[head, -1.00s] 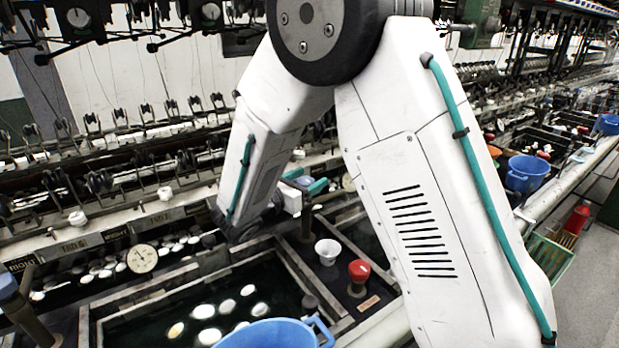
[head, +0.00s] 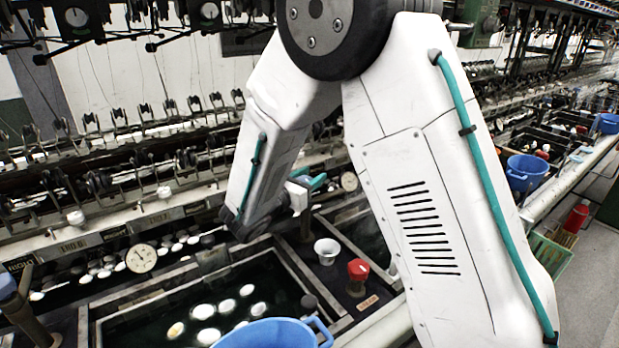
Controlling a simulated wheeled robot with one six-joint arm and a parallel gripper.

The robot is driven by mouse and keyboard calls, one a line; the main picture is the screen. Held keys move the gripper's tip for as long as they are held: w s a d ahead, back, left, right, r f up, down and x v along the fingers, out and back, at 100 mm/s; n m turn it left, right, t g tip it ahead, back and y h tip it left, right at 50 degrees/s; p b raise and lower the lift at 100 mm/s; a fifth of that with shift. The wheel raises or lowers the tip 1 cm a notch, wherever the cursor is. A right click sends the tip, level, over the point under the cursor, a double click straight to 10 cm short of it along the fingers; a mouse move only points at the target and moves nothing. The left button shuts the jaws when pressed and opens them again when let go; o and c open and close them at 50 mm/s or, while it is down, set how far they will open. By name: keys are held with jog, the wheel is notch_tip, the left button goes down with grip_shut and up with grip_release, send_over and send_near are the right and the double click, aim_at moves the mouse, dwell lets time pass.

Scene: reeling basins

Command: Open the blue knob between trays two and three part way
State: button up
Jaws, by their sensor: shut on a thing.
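My gripper (head: 313,182), with teal fingers, is past the end of my white arm, at the top of a dark brown post (head: 306,228). The post stands on the divider between the near tray (head: 290,262) and the tray to its right (head: 326,208). The gripper is shut on the blue knob at the top of this post. The fingers and my wrist hide most of the knob, so I cannot tell how far it is turned. The near tray holds dark water with several white cocoons.
A white cup (head: 327,251) and a red knob (head: 358,268) stand on the divider. A blue basin (head: 270,335) is at the front edge. Another blue-topped post (head: 8,287) is at far left. A round dial (head: 141,258) is behind the near tray.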

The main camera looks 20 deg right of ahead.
jog(key=n+t+y, duration=0.4)
jog(key=t, duration=0.1)
jog(key=shift+w+a, duration=0.15)
jog(key=shift+w, duration=0.05)
jog(key=shift+w+a+n+t+y, duration=0.1)
jog(key=shift+a+n+t+y, duration=0.05)
jog(key=shift+n+t+y, duration=0.7)
jog(key=shift+w+a+n+t+y, duration=0.1)
jog(key=shift+n+t+y, duration=0.25)
jog(key=shift+n+y, duration=0.55)
jog(key=shift+y, duration=0.35)
jog(key=o, duration=1)
jog(key=shift+c, duration=0.2)
